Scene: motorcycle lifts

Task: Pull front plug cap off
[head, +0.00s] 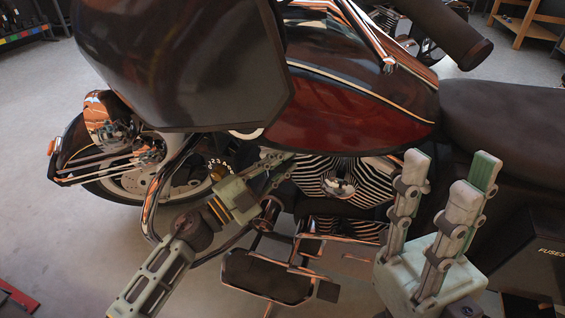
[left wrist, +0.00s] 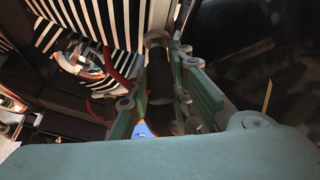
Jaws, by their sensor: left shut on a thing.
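The motorcycle's striped, finned engine (head: 345,178) is at the middle of the head view. My left gripper (head: 276,167) reaches in at the engine's front side. In the left wrist view, its fingers (left wrist: 160,82) are shut on a dark, round plug cap (left wrist: 159,62) beside the striped fins (left wrist: 105,22). The fingers hide the cap in the head view, and I cannot tell whether it is still seated. A red lead (left wrist: 122,76) runs next to the fingers. My right gripper (head: 440,190) is raised at the right with its two fingers apart, empty.
The large dark fairing (head: 185,65) hangs above my left arm. The red tank (head: 340,110) and seat (head: 510,130) lie behind the grippers. A footboard (head: 265,277) juts out below. Grey floor is open at the lower left.

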